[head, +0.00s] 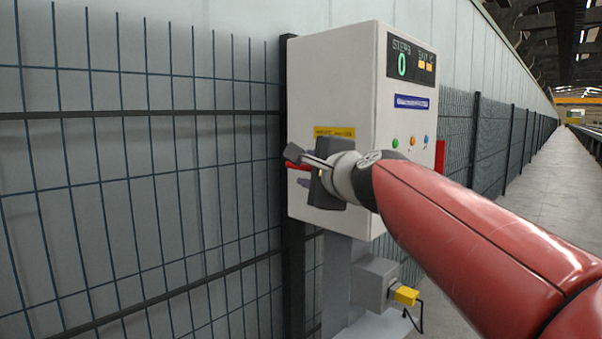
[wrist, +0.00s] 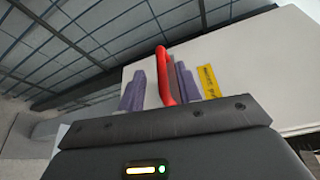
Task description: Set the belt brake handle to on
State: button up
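The belt brake handle (head: 297,166) is a red bar on the left face of the white control cabinet (head: 330,80), below a yellow label. In the wrist view the red handle (wrist: 164,76) stands between my gripper's two purple fingers. My gripper (head: 304,168) is at the handle, with its fingers apart. In the wrist view my gripper (wrist: 158,84) shows a clear gap between its left finger and the handle. The right finger is much closer to the handle; I cannot tell whether it touches. The handle's mount is mostly hidden behind my wrist in the head view.
The yellow label (head: 335,132) is above the handle. A wire mesh fence (head: 150,170) runs left of and behind the cabinet. The cabinet front has a display (head: 411,62) reading 0 and several small coloured lights. A grey box (head: 375,282) with a yellow plug sits below.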

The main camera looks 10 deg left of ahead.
jog(key=shift+v, duration=1.7)
jog(key=s+d+f+n+g+h, duration=0.2)
jog(key=s+d+f, duration=0.4)
jog(key=f, duration=0.5)
jog(key=s+d+f+n+g+h, duration=0.3)
jog(key=s+d+f+n, duration=0.3)
jog(key=s+f, duration=0.4)
jog(key=s+d+f+n+g+h, duration=0.3)
jog(key=s+d+f+n, duration=0.3)
jog(key=f, duration=0.8)
jog(key=s+g, duration=0.1)
jog(key=s, duration=0.2)
jog(key=shift+d, duration=0.3)
